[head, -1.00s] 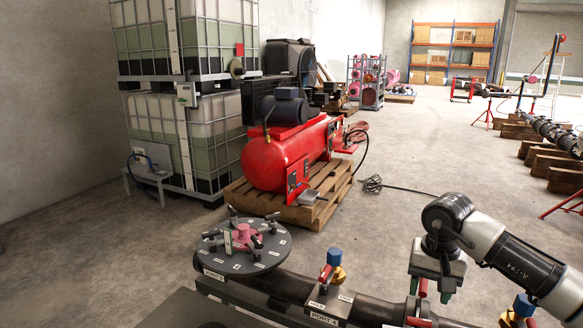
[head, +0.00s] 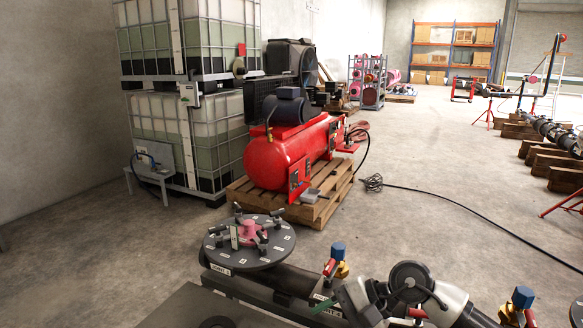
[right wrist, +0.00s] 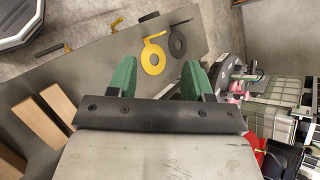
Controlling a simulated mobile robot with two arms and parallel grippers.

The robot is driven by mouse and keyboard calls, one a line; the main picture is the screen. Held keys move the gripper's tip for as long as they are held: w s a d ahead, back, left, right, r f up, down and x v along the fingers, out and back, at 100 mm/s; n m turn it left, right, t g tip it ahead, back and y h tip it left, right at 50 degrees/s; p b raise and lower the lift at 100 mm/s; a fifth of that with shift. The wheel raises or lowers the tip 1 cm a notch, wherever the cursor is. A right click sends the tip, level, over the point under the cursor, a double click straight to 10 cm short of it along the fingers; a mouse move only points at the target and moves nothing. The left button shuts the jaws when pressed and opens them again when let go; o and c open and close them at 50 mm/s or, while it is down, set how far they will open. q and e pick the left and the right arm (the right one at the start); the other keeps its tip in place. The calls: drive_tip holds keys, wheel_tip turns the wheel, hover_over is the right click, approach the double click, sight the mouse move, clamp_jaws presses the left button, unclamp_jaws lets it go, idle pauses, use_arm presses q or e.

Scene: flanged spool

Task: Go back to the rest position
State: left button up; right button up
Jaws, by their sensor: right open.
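The flanged spool (head: 285,279) runs along the bottom of the head view, with a round labelled flange plate (head: 278,250) and pink centre at its left end. Two blue-topped brass valves stand along it, one at the middle (head: 338,262) and one at the right (head: 522,298). My right arm (head: 410,284) is folded low in front of the spool and hides part of it. In the right wrist view my right gripper (right wrist: 157,76) has its green fingers wide apart with nothing between them. My left gripper is in neither view.
A red compressor (head: 285,155) sits on a pallet behind the spool. Open floor (head: 420,225) lies to its right.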

drive_tip(key=s+a+r+m+t+y, duration=0.35)
drive_tip(key=a+r+m+y, duration=0.25)
drive_tip(key=m+y, duration=0.3)
drive_tip(key=w+d+m+t+h, duration=0.1)
drive_tip(key=d+m+t+h, duration=0.2)
drive_tip(key=m+t, duration=0.6)
drive_tip(key=w+d+m+t+h, duration=0.1)
drive_tip(key=d+m+t+h, duration=0.3)
drive_tip(key=m, duration=0.9)
drive_tip(key=s+d+f+m+g+h, duration=0.1)
drive_tip(key=s+d+f+m+h, duration=0.2)
drive_tip(key=d+f+m+h, duration=0.5)
drive_tip(key=s+d+f+m+g+h, duration=0.15)
drive_tip(key=f+m+h, duration=0.35)
drive_tip(key=m, duration=0.8)
drive_tip(key=s+d+f+m+g, duration=0.2)
drive_tip(key=s+f+m+g, duration=0.35)
drive_tip(key=s, duration=0.45)
drive_tip(key=s+d+f+m+g, duration=0.1)
drive_tip(key=s+f+m+g, duration=0.4)
drive_tip(key=s, duration=0.6)
wheel_tip(320, 180, down, 23)
drive_tip(key=w+n+g+p, duration=0.1)
drive_tip(key=n, duration=0.1)
drive_tip(key=s+d+f+g+p, duration=0.1)
drive_tip(key=s+d+f, duration=0.2)
drive_tip(key=s+f, duration=1.4)
drive_tip(key=shift+f+g, duration=0.15)
drive_tip(key=shift+g, duration=0.2)
